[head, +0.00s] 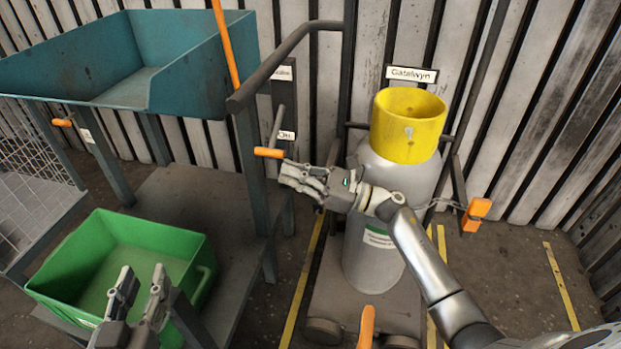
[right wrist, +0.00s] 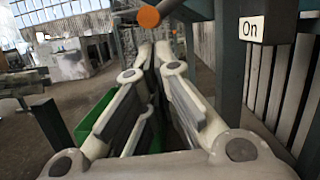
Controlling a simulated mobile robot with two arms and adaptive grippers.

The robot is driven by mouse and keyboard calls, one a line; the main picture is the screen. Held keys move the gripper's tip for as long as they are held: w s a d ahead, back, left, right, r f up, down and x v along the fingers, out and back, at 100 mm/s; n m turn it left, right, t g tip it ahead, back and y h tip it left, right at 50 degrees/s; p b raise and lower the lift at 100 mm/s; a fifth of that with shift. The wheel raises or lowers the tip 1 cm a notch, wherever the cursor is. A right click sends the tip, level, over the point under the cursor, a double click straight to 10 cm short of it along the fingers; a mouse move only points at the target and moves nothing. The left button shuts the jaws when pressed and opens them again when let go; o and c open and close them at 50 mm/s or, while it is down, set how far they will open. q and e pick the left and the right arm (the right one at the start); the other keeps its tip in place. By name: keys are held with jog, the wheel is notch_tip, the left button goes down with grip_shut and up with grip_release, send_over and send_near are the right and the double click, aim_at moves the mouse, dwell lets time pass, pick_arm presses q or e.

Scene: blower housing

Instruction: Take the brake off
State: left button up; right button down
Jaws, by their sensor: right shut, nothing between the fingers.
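A lever with a grey rod and an orange grip (head: 269,152) sticks out from the post beside the trolley, by a small label (head: 286,135). In the right wrist view the label (right wrist: 251,29) reads "On", and the round end of the orange grip (right wrist: 149,16) shows just above the fingertips. My right gripper (head: 284,176) is shut and empty, just below and right of the grip; I cannot tell whether it touches. The right wrist view shows its fingers (right wrist: 152,50) close together. My left gripper (head: 143,280) is open and empty in front of the green bin.
A gas cylinder (head: 375,245) with a yellow collar (head: 408,125) stands on a trolley (head: 330,300) with an orange pedal (head: 366,327). A green bin (head: 180,240) sits low at left under a teal hopper (head: 185,50).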

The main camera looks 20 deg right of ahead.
pick_arm(q)
jog(key=shift+r, duration=0.1)
pick_arm(e)
jog(key=shift+x, duration=1.3)
pick_arm(q)
jog(key=shift+s, duration=0.15)
